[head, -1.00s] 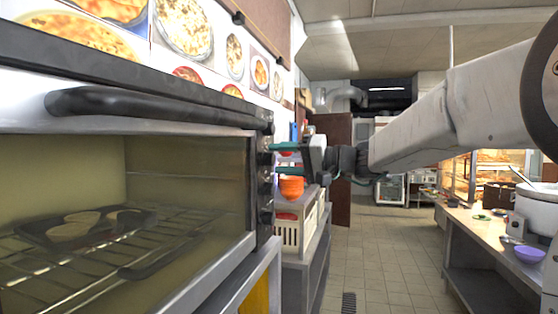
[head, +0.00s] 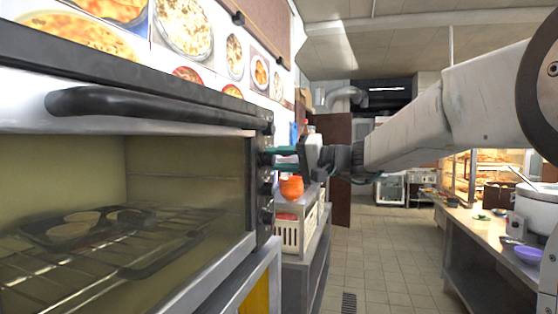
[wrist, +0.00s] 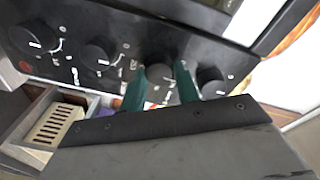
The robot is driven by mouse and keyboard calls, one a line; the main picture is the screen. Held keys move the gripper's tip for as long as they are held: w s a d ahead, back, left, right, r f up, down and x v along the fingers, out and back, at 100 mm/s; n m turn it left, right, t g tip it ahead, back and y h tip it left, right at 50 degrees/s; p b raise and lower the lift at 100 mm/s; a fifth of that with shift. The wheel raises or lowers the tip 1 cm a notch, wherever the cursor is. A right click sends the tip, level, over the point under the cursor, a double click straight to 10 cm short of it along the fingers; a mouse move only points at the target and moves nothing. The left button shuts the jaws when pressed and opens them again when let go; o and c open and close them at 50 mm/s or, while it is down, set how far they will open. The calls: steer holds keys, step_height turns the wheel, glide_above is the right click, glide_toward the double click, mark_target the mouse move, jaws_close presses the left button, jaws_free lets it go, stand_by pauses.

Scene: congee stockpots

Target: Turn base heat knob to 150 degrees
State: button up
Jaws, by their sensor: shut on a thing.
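The oven's black control panel (wrist: 120,18) carries a row of dark round knobs with white marks, seen close in the wrist view. My gripper (wrist: 160,76) has its green fingers on either side of one knob (wrist: 159,88), shut on it. One other knob (wrist: 211,82) is to its right and two, a nearer one (wrist: 97,54) and a far one (wrist: 36,38), are to its left. In the head view my gripper (head: 270,157) reaches the panel at the second knob from the top. The labels are too small to read, so I cannot tell the knob's setting.
The oven's glass door (head: 190,180) is closed, with a dark tray (head: 80,228) on the rack inside. Orange bowls (head: 291,188) stand on a shelf with a cream crate (head: 292,236) behind the panel. A counter (head: 478,230) is at the right; the floor between is clear.

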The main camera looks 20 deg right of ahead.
steer(key=m, duration=0.3)
steer(key=shift+m, duration=0.4)
steer(key=m+g, duration=0.1)
steer(key=m, duration=0.2)
steer(key=shift+w, duration=0.1)
steer(key=m, duration=0.4)
steer(key=shift+d+m+g, duration=0.1)
steer(key=shift+m+g, duration=0.3)
steer(key=shift+m, duration=1.2)
steer(key=o, duration=1)
